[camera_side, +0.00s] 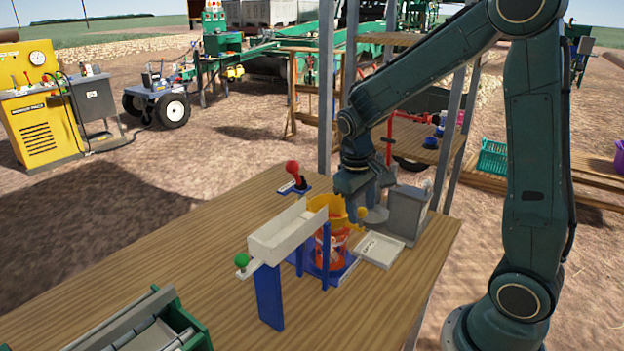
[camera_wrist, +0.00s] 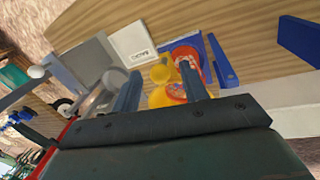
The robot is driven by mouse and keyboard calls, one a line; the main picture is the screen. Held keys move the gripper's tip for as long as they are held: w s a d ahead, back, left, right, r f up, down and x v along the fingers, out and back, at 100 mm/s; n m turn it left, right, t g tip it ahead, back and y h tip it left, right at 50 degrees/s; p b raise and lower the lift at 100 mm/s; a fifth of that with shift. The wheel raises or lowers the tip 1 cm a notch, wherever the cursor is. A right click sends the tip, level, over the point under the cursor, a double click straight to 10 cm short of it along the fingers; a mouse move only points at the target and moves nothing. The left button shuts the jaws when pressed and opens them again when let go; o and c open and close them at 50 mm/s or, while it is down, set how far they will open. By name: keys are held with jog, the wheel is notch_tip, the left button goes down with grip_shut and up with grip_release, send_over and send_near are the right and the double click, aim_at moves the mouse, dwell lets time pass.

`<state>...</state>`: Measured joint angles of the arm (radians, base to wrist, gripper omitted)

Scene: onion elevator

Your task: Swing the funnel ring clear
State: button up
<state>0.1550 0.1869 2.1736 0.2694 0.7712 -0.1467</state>
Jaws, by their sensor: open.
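The yellow funnel ring (camera_side: 326,204) sits over an orange-red bucket (camera_side: 333,248) on the wooden table. In the wrist view the funnel (camera_wrist: 160,97) is partly hidden behind my gripper, and the bucket (camera_wrist: 186,55) shows beyond it. A round yellow knob (camera_side: 361,213) is at the funnel's right side. My gripper (camera_side: 356,208) is low beside the funnel, pointing down near the knob. In the wrist view the fingers of my gripper (camera_wrist: 159,72) are apart, with the knob (camera_wrist: 161,74) appearing between them. I cannot tell whether they touch it.
A white trough (camera_side: 288,236) with a green knob (camera_side: 242,260) stands left of the bucket on blue posts. A grey box (camera_side: 405,213) and a white tray (camera_side: 380,250) are to the right. A red-knobbed lever (camera_side: 293,170) stands behind.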

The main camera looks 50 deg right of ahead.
grip_shut()
jog(key=shift+d, duration=0.25)
jog(key=w+d+n+t, duration=0.2)
jog(key=w+d+n, duration=0.2)
jog(key=d+n, duration=0.55)
jog(key=w+d+n+y, duration=0.1)
jog(key=w+d+n, duration=0.6)
jog(key=w, duration=0.4)
jog(key=shift+n+t+y, duration=0.3)
jog(key=shift+n, duration=0.05)
jog(key=shift+w, duration=0.1)
dwell(0.4)
